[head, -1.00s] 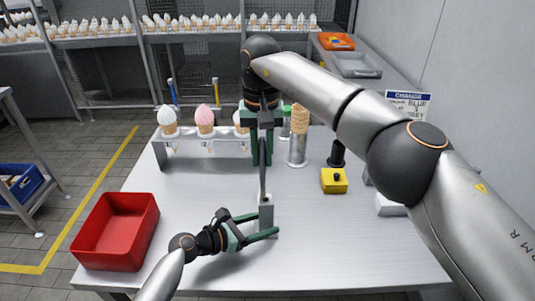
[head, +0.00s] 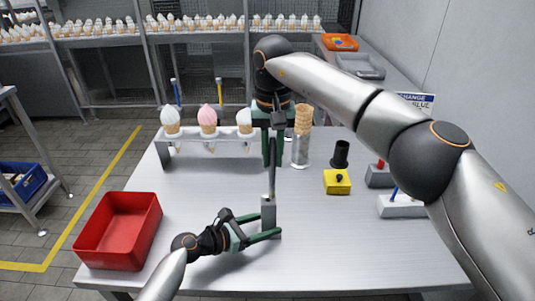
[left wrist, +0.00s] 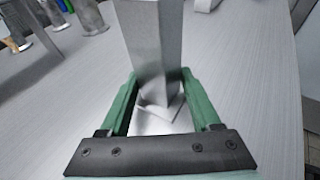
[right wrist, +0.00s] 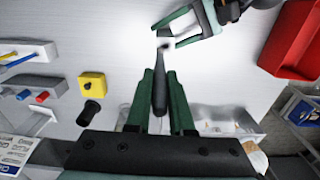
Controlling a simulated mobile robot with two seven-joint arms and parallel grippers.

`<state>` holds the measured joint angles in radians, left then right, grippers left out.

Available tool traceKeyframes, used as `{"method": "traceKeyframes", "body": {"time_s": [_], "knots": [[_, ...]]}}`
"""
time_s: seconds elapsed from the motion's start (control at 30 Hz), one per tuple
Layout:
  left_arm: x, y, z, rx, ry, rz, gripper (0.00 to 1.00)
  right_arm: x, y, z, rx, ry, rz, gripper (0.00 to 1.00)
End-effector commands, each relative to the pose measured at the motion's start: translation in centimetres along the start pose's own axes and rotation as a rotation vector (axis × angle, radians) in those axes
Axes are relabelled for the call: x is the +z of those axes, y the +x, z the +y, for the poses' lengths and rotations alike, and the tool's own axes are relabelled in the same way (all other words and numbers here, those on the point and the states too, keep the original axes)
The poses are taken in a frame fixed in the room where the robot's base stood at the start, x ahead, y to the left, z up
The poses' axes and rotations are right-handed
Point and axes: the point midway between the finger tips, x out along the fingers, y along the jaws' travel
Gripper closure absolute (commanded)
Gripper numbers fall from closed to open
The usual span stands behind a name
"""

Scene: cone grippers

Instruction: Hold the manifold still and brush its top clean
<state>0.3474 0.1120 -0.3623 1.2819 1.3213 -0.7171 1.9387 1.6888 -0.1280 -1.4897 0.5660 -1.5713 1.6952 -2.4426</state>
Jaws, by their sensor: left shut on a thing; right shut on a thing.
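The manifold is a grey upright block (head: 268,214) on the table's front middle. My left gripper (head: 262,226) is shut on it from the left, its green fingers on either side. The block also fills the gap between the fingers in the left wrist view (left wrist: 156,45). My right gripper (head: 272,152) points down above it, shut on a dark brush handle (head: 272,182). The handle also shows between the fingers in the right wrist view (right wrist: 160,98). The brush's lower end meets the block's top; whether it touches is unclear.
A red bin (head: 118,230) stands at the left. A rack (head: 215,150) with ice cream cones, a cone stack (head: 301,125), a black cup (head: 340,154), a yellow block (head: 337,182) with a black knob, and grey holders (head: 402,207) surround the work area. The table front right is clear.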

Motion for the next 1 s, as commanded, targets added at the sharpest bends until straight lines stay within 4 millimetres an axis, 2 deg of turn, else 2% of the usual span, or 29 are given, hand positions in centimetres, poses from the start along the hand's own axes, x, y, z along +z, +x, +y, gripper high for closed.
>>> {"method": "traceKeyframes", "body": {"time_s": [0.47, 1.0], "knots": [[0.0, 0.0, 0.0, 0.000, 0.000, 0.000, 0.89, 0.0, -0.2, 0.3, 0.000, 0.000, 0.000, 1.00], [0.0, 0.0, 0.0, 0.000, 0.000, 0.001, 0.89, -0.1, -5.4, 0.2, 0.000, 0.001, 0.002, 1.00]]}}
